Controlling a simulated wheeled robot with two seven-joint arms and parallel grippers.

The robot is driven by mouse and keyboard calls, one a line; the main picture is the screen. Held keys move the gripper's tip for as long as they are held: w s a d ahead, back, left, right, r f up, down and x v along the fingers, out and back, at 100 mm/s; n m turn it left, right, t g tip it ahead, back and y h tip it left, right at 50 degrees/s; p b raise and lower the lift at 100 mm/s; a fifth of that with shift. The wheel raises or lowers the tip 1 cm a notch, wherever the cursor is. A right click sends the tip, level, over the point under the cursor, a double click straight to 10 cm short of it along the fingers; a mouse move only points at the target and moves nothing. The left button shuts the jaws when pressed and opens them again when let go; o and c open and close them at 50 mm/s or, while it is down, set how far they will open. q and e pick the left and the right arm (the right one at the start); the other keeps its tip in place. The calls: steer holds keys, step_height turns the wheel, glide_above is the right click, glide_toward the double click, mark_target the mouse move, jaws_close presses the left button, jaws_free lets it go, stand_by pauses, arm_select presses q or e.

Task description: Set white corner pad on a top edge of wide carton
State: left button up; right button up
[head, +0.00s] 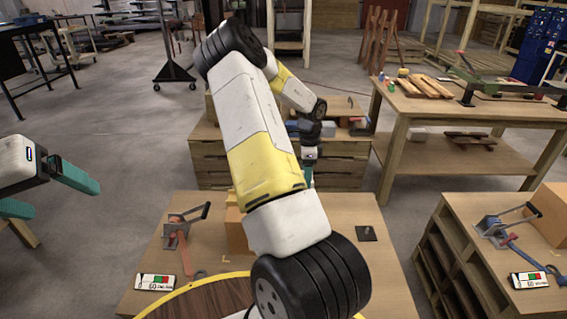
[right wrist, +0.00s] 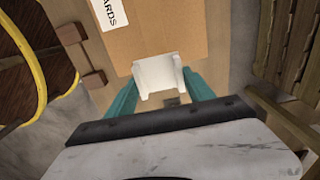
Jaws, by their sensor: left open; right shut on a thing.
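The white corner pad (right wrist: 158,74) sits between the teal fingers of my right gripper (right wrist: 160,86) in the right wrist view. The gripper is shut on it. The pad is at the near edge of a brown carton (right wrist: 172,38) with a white label; I cannot tell whether they touch. In the head view my right arm hides most of a carton (head: 237,236) on the middle table, and only a bit of the right gripper's teal (head: 307,176) shows. The pad is hidden there. My left gripper (head: 56,194) is open and empty at the left, above the floor.
The middle table (head: 390,285) holds a clamp tool (head: 176,232), a small display (head: 155,282) and a dark square plate (head: 367,233). A yellow-rimmed round surface (head: 185,292) is in front. Another carton (head: 552,216) stands on the right-hand table. Wooden drawers (head: 225,160) stand behind.

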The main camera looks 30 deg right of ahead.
steer(key=shift+f, duration=2.4)
steer(key=shift+f, duration=2.15)
steer(key=o, duration=1.5)
steer(key=shift+r, duration=3.85)
steer(key=shift+a, duration=0.1)
